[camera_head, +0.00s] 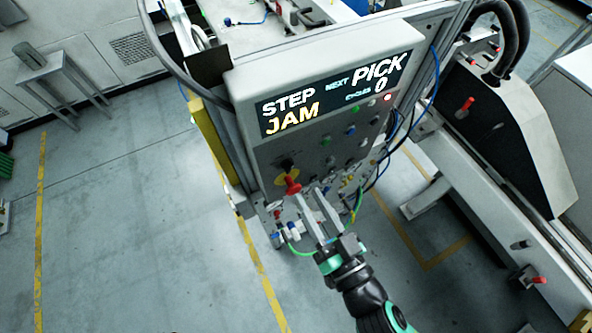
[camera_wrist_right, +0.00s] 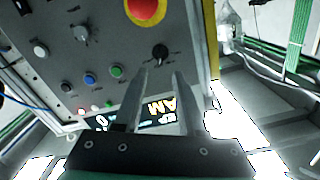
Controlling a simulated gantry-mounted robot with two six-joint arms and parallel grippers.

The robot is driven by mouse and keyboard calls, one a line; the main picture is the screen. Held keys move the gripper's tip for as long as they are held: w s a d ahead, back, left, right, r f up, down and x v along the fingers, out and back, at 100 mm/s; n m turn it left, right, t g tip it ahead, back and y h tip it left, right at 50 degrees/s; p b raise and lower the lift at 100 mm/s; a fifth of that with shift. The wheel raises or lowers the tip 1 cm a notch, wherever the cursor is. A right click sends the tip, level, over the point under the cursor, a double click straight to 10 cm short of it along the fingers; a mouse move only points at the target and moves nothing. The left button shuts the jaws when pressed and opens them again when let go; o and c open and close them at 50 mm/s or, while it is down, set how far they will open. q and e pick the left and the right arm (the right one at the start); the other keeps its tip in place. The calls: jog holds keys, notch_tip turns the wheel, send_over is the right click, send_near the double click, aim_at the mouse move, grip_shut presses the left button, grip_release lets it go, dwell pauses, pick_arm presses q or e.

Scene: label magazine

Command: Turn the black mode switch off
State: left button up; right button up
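The black mode switch (camera_head: 287,163) is a small knob on the light grey control panel, below the left part of the display and above the red emergency button (camera_head: 292,186). In the right wrist view the black switch (camera_wrist_right: 160,52) sits just beyond the fingertips, roughly in line with the gap between them. My right gripper (camera_head: 311,194) is open and empty, in front of the panel's lower part; its two fingers also show in the right wrist view (camera_wrist_right: 160,74). I cannot tell whether a finger touches the switch, or its setting. My left gripper is out of view.
The panel's display (camera_head: 335,92) reads STEP JAM, NEXT PICK and 0. Several coloured buttons and grey knobs sit right of the switch, including a green button (camera_wrist_right: 117,71) and a blue button (camera_wrist_right: 89,79). Cables hang beside the panel. Open floor (camera_head: 130,220) lies left.

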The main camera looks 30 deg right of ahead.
aim_at(291, 168)
jog(key=w+p, duration=0.1)
jog(key=w, duration=0.5)
jog(key=shift+w+d, duration=0.1)
jog(key=shift+w, duration=0.3)
jog(key=shift+c, duration=0.2)
grip_shut()
